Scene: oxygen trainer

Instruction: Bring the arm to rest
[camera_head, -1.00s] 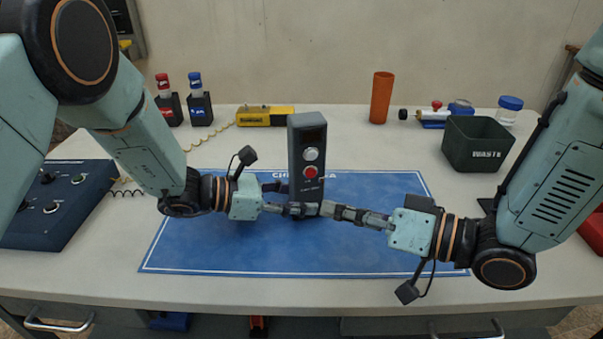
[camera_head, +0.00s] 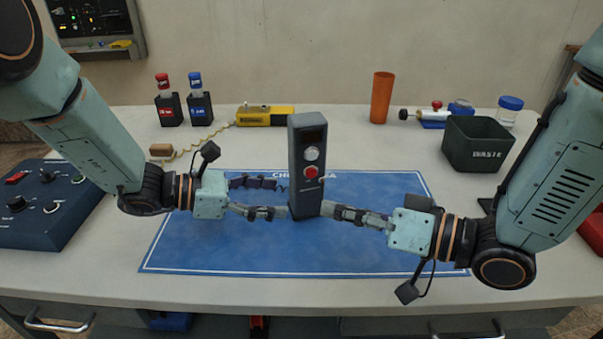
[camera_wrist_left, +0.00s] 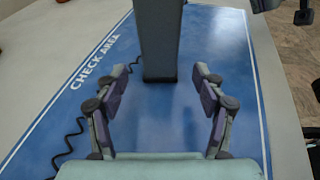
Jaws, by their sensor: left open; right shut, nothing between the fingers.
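My left gripper (camera_head: 280,199) is open and empty, just left of a dark upright device (camera_head: 306,150) with a grey button and a red button. In the left wrist view, the open fingers (camera_wrist_left: 163,100) point at the base of the device (camera_wrist_left: 158,40), with a gap between them and it. My right gripper (camera_head: 328,210) is shut, with its tips at the lower right of the device; whether they touch it I cannot tell. The device stands upright on the blue check area mat (camera_head: 200,255).
A blue control box (camera_head: 45,215) lies at the left. Red-capped and blue-capped bottles in black holders (camera_head: 199,108), a yellow unit (camera_head: 264,116) with a coiled cord, an orange tube (camera_head: 381,97) and a waste bin (camera_head: 478,148) stand at the back. The mat's front is clear.

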